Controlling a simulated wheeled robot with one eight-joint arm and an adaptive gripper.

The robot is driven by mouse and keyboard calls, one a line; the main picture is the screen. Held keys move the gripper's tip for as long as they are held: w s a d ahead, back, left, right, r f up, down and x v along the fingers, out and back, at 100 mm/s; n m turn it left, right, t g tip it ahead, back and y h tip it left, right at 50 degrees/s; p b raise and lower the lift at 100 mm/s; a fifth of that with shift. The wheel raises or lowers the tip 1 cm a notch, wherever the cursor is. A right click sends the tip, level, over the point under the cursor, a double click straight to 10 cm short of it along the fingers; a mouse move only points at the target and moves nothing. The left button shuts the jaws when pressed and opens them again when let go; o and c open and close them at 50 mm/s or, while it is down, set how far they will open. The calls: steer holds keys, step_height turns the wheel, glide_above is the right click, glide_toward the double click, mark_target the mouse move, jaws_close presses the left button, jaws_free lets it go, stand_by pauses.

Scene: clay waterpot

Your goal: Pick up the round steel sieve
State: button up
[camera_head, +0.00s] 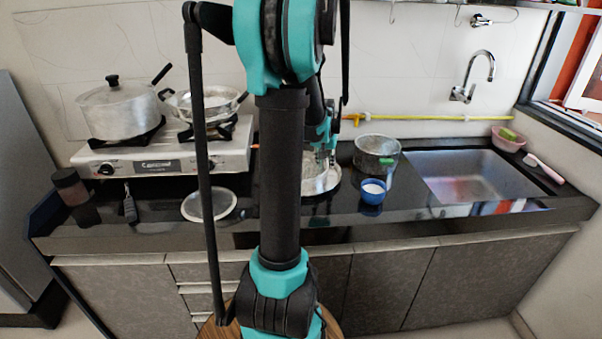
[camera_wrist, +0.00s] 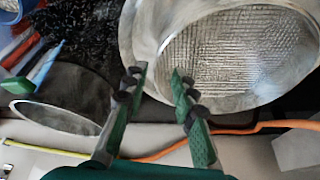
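The round steel sieve (camera_wrist: 240,50) shows in the upper right of the wrist view, with a pale mesh and a wide bright rim. In the head view a round steel piece (camera_head: 320,184), probably the same sieve, lies on the dark counter, partly hidden behind my arm. My gripper (camera_wrist: 158,72) is open and empty, its two fingers apart at the sieve's near edge. I cannot tell whether they touch the rim. In the head view my gripper (camera_head: 322,152) is just above that steel piece, mostly hidden by my arm.
A steel pot (camera_head: 377,158) and a blue bowl (camera_head: 372,191) of white stuff stand right of my gripper. A yellow hose (camera_head: 430,117) runs along the wall. The stove (camera_head: 165,158) and a flat round disc (camera_head: 209,204) are left. The sink (camera_head: 470,178) is right.

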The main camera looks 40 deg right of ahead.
steer(key=shift+x, duration=2.45)
steer(key=shift+s, duration=0.1)
jaws_close()
